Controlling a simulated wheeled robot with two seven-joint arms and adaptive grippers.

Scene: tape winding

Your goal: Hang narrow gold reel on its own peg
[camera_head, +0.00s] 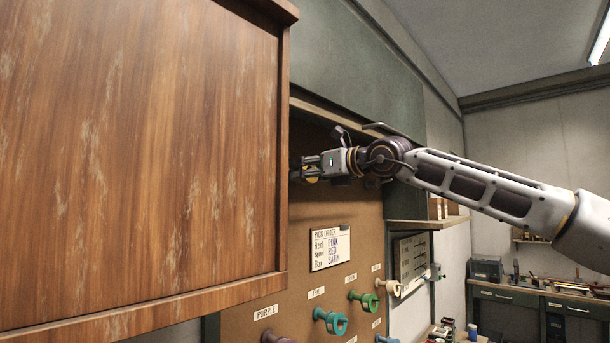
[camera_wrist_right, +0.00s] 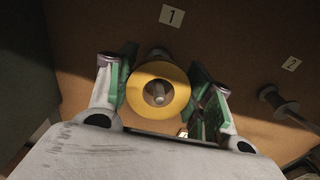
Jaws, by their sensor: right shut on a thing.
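The narrow gold reel (camera_wrist_right: 139,99) is a yellow ring held between the two fingers of my right gripper (camera_wrist_right: 155,97) in the right wrist view. A grey peg tip (camera_wrist_right: 158,98) shows inside its hole. I cannot tell how far the reel is around the peg. A label with "1" (camera_wrist_right: 172,16) is on the brown board above it. In the head view my right gripper (camera_head: 308,170) is at the upper board, partly beside the wooden cabinet edge, and only a bit of yellow shows. My left gripper is out of view.
A second dark peg (camera_wrist_right: 279,104) stands bare under label "2" (camera_wrist_right: 292,64). A large wooden door (camera_head: 140,150) fills the left. A pick order card (camera_head: 330,248) and coloured reels, such as a teal one (camera_head: 332,321), are lower on the board.

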